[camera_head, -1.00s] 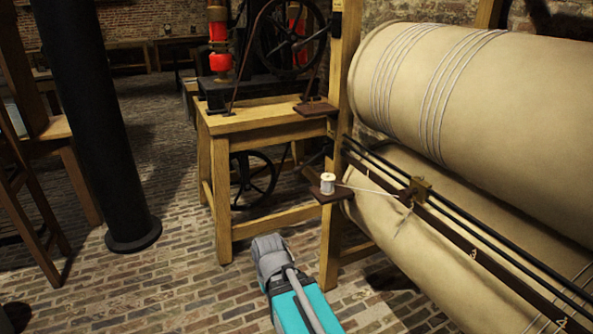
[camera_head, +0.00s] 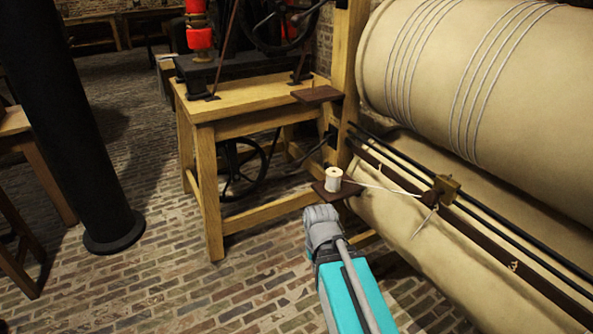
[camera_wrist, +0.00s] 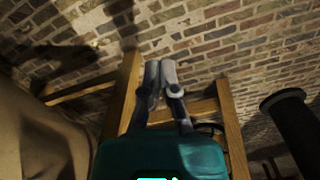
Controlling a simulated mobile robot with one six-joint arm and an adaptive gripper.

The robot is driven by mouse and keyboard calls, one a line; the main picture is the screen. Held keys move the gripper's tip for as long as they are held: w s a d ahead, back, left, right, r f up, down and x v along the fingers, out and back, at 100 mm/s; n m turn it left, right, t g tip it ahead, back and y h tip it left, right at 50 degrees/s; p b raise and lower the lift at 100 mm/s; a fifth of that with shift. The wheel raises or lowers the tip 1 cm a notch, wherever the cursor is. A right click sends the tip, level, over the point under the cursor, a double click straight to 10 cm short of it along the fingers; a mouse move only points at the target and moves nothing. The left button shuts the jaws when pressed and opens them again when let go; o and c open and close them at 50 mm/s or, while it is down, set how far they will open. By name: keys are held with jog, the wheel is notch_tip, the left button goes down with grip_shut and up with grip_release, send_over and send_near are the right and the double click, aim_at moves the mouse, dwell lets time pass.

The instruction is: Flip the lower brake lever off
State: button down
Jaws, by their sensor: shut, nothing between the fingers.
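In the head view a thin dark lever-like rod (camera_head: 314,151) slants beside the wooden post, below the dark brown upper shelf. I cannot tell for sure whether it is the lower brake lever. My arm (camera_head: 345,285), teal and grey, reaches up from the bottom, its grey end just below the small shelf with the spool. The fingers cannot be made out there. In the wrist view my gripper (camera_wrist: 160,72) is shut and empty, its grey fingers together. Behind them are wooden beams and brick floor; no lever is clear in that view.
A white thread spool (camera_head: 333,180) stands on a small dark shelf (camera_head: 327,197). Large cloth-coloured rollers (camera_head: 490,75) fill the right. A wooden bench (camera_head: 250,120) with machinery stands behind. A black column (camera_head: 85,130) is at left. Brick floor (camera_head: 160,280) is open between.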

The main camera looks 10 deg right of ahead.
dwell(0.3)
jog(key=w+d+n+t+h+b, duration=0.25)
jog(key=w+n+h+b, duration=0.35)
jog(key=w+n+h, duration=0.6)
jog(key=w+a+r+n+t+h+b, duration=0.2)
jog(key=w+a+r+n, duration=0.2)
jog(key=w, duration=0.3)
jog(key=w+a+r+n+t+h+b, duration=0.2)
jog(key=w+a+r+n+h, duration=0.1)
jog(key=w+a+r+n, duration=0.2)
jog(key=shift+w+a+b, duration=0.4)
jog(key=shift+w+a, duration=0.5)
jog(key=shift+a, duration=0.25)
jog(key=shift+w+d, duration=0.1)
jog(key=shift+d, duration=0.05)
